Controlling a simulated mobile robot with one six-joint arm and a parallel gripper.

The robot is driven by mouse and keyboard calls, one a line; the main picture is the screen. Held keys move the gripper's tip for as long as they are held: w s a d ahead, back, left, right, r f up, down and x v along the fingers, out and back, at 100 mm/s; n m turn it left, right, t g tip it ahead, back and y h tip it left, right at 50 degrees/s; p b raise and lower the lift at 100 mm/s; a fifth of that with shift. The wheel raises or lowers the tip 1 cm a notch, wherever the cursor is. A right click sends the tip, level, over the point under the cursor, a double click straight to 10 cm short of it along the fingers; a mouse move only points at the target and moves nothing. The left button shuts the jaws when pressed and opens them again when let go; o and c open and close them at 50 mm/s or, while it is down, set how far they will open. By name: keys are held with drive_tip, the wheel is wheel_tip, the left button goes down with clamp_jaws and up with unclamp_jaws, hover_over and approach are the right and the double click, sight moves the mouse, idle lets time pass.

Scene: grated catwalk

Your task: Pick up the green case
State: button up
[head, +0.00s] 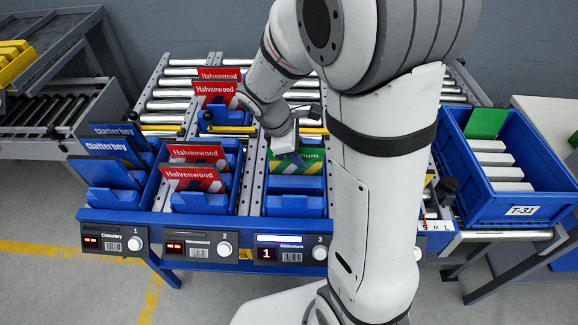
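A green case (285,168) with yellow stripes and partly covered lettering stands in a blue holder (294,205) in the lane above the display marked 3. My gripper (293,157) points down at its upper edge, overlapping it in the picture. The fingers are small and partly hidden, so I cannot tell whether they are open, shut or touching the case. The case's right side is close to my arm. Another green panel (486,123) stands at the back of the blue crate (520,211) labelled T-31, at the right.
Red Halvenwood cases (190,179) stand in the lane to the left, with blue Clatterbey cases (105,147) farther left. Roller lanes (172,93) lie behind them. White dividers (494,159) fill part of the crate. My arm hides the lanes right of the green case.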

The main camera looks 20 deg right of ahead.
drive_tip(key=shift+f, duration=0.25)
idle(0.4)
clamp_jaws()
idle(0.4)
